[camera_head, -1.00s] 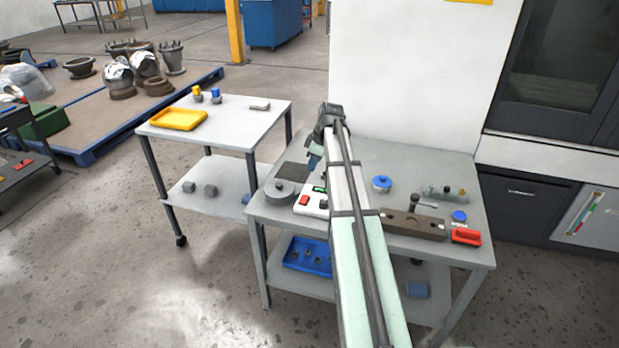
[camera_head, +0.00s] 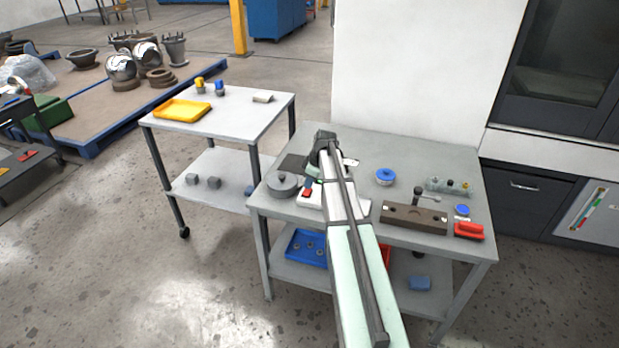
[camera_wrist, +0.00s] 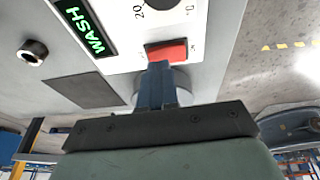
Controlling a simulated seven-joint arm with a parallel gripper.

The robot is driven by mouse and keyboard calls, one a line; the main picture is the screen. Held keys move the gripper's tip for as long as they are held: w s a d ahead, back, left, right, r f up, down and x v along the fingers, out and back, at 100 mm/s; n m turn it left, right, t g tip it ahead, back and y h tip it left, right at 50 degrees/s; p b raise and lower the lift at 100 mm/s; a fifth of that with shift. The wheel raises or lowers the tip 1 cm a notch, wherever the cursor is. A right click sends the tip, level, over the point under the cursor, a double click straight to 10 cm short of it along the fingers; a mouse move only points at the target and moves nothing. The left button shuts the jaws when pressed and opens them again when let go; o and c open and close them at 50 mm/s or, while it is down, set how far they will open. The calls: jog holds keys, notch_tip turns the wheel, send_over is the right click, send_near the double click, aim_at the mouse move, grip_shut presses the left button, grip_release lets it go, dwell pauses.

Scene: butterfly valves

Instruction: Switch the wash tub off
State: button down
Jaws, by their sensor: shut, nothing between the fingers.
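The white control box (camera_wrist: 120,60) has a lit green WASH display (camera_wrist: 87,28), a dark knob (camera_wrist: 156,5) and a red rocker switch (camera_wrist: 166,51). The switch also shows in the head view (camera_head: 306,194). The grey round tub (camera_head: 283,184) stands just left of the box on the bench. My gripper (camera_wrist: 158,68) is shut and empty. Its blue fingertips are right at the near edge of the red switch in the wrist view; I cannot tell whether they touch it. My arm hides most of the box in the head view.
On the bench (camera_head: 400,160), a blue-topped round part (camera_head: 385,176), a brown block with a lever (camera_head: 414,217) and a red item (camera_head: 468,231) lie to the right. A white wall stands behind. A side table (camera_head: 240,115) with a yellow tray (camera_head: 183,110) is at left.

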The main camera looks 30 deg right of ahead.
jog(key=shift+f, duration=0.15)
jog(key=shift+w+d+f, duration=0.15)
jog(key=shift+d+f, duration=0.05)
jog(key=shift+f, duration=0.2)
jog(key=shift+a, duration=0.1)
jog(key=shift+s+a+r, duration=0.15)
jog(key=shift+s+a, duration=0.4)
jog(key=shift+s, duration=0.05)
dwell(0.4)
jog(key=shift+r, duration=0.6)
jog(key=v, duration=1.2)
jog(key=shift+a+r, duration=0.35)
jog(key=shift+r, duration=0.1)
